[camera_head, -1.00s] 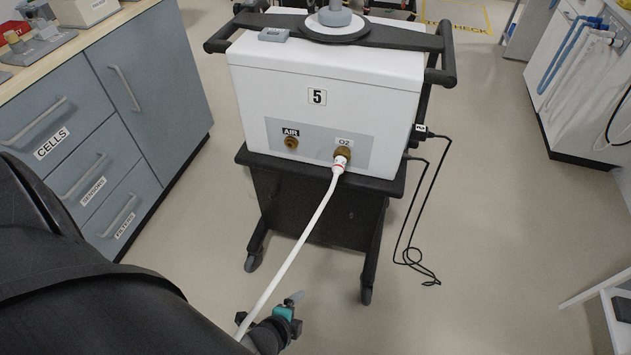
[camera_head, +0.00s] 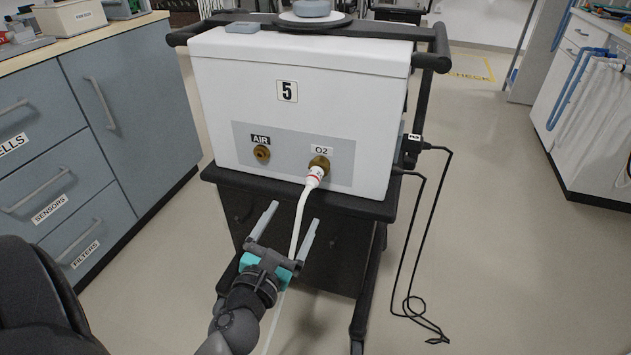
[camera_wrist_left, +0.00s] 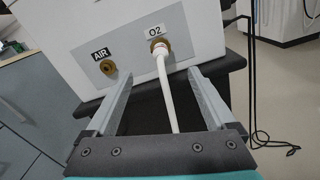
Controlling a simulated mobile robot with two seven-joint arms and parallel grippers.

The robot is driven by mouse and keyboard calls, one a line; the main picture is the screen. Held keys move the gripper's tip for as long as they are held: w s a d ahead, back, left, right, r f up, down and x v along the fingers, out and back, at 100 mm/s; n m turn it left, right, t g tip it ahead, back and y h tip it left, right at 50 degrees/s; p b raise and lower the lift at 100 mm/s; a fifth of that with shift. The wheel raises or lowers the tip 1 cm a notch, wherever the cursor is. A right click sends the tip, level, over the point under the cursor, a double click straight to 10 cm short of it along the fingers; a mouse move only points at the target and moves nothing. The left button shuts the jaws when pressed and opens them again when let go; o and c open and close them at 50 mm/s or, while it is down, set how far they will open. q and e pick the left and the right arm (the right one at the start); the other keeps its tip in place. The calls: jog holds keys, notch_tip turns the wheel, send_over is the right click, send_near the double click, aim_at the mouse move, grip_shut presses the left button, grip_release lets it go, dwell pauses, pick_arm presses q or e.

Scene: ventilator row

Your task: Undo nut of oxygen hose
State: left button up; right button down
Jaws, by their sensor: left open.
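The white oxygen hose (camera_head: 299,215) hangs from the O2 port on the back of the white ventilator numbered 5 (camera_head: 250,85). Its end has a white collar with a red band (camera_head: 314,177), seated at the brass O2 fitting (camera_head: 319,163). In the left wrist view the brass nut (camera_wrist_left: 159,43) and the hose (camera_wrist_left: 165,90) show ahead, between the finger lines. My left gripper (camera_head: 289,215) is open, below and short of the O2 port, pointing up toward it. The hose passes behind or between its fingers; I cannot tell whether it touches them. My right gripper is not in view.
The brass AIR port (camera_head: 261,153) left of O2 is bare. The ventilator stands on a dark cart (camera_head: 290,188). A black cable (camera_head: 421,220) hangs at its right side. Grey drawers (camera_head: 60,190) stand at left. Floor at right is mostly clear.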

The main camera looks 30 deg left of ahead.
aim_at(310, 186)
pick_arm(q)
jog(key=x, duration=0.7)
jog(key=shift+w+r+p, duration=0.1)
jog(key=shift+w+p, duration=0.25)
jog(key=shift+w, duration=0.05)
jog(key=b+x, duration=0.1)
jog(key=x, duration=0.4)
jog(key=shift+a, duration=0.1)
jog(key=shift+x, duration=1.05)
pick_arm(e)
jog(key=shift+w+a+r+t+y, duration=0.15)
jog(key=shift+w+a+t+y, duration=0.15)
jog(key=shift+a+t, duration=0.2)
pick_arm(q)
jog(key=c, duration=1.4)
